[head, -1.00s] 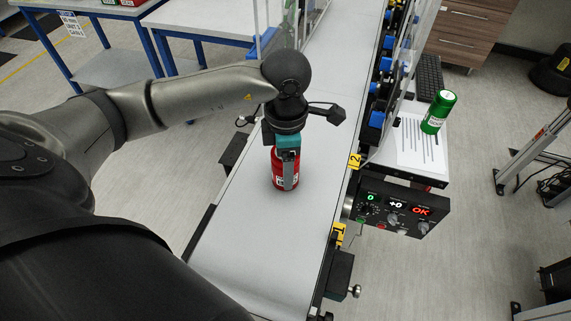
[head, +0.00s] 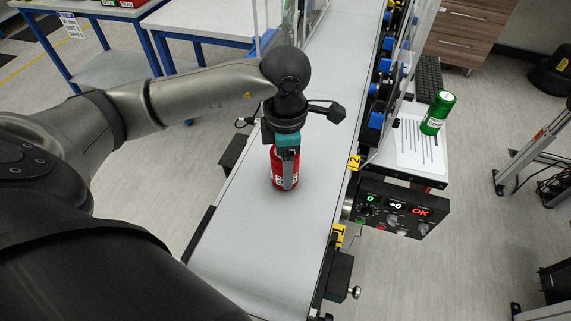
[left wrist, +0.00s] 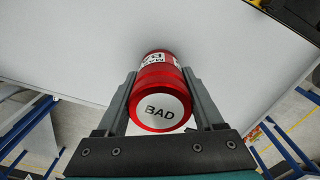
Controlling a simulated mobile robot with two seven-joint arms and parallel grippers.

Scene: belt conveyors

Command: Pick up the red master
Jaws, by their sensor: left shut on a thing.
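The red master is a red can with a white label and a round white lid reading "BAD". In the head view the red master (head: 277,176) is upright on the grey conveyor belt (head: 262,232). My left gripper (head: 287,186) points down from above with its fingers around the can and is shut on it. In the left wrist view the red master (left wrist: 158,100) sits between the two fingers of the left gripper (left wrist: 158,88), its lid facing the camera. Part of the can is hidden behind a finger in the head view. My right gripper is not in view.
A green can (head: 438,112) stands on a paper sheet (head: 418,150) right of the belt. A control box (head: 400,208) with a lit "OK" is at the belt's right edge. Clear guard panels rise behind. Blue-framed tables (head: 205,22) stand at the back left. The near belt is clear.

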